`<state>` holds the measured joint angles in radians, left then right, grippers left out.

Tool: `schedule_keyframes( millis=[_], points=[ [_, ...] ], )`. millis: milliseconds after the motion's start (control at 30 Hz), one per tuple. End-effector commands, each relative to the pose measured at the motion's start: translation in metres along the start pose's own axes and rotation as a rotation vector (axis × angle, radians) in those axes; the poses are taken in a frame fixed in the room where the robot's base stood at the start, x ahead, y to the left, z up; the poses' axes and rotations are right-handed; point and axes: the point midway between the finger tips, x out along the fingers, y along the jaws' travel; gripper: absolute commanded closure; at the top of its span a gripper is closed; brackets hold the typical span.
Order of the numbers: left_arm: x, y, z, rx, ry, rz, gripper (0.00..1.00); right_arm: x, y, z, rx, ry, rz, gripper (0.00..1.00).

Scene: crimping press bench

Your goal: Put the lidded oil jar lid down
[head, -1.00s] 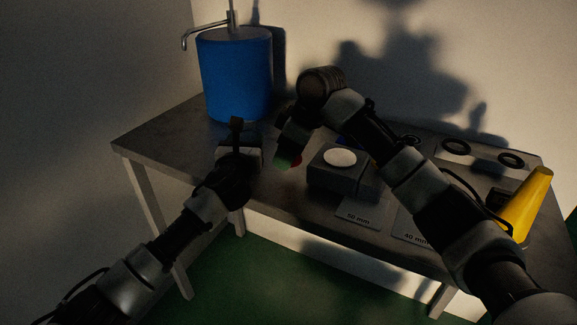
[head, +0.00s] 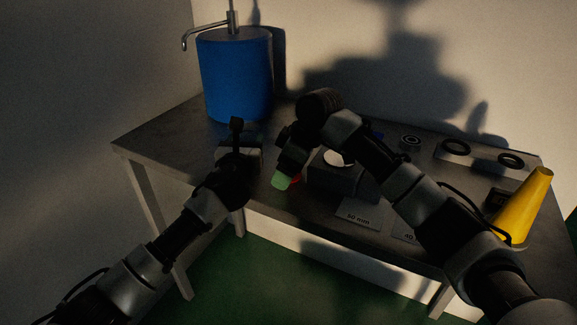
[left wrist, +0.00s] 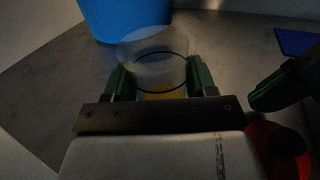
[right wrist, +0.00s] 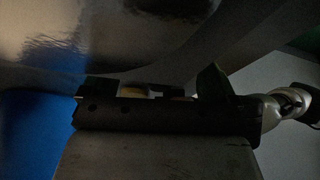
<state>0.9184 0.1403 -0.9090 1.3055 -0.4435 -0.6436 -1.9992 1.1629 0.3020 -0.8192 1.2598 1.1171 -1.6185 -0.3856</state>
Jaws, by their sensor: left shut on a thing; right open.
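My left gripper (head: 239,152) is shut on a clear jar (left wrist: 150,48) with yellow oil low inside. In the left wrist view its green fingers (left wrist: 152,80) press the jar from both sides, and a dark ring runs round the jar. The arm hides most of the jar in the head view. My right gripper (head: 286,168) is open, pointing down to the right of the left one. A red round thing (left wrist: 284,150) shows beside it, also in the head view (head: 296,180), partly hidden. I cannot tell whether this is the lid.
A blue drum (head: 234,80) with a pump spout stands at the back left. A grey block with a white disc (head: 345,182) stands right of my right gripper.

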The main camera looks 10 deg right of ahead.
Motion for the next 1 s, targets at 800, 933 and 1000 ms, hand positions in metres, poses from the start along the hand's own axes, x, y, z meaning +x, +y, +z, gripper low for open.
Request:
schedule_keyframes(
  millis=[800, 933, 1000],
  points=[
    [0.000, 0.000, -0.001, 0.000, 0.001, 0.000, 0.68, -0.112, 0.000, -0.001, 0.000, 0.000, 0.002, 0.10],
    [0.000, 0.000, -0.001, 0.000, 0.001, 0.000, 0.68, -0.121, 0.000, -0.001, 0.000, 0.001, 0.000, 0.10],
    [0.000, 0.000, -0.001, 0.000, 0.001, 0.000, 0.68, -0.123, 0.000, -0.001, 0.000, 0.000, 0.000, 0.10]
  ],
)
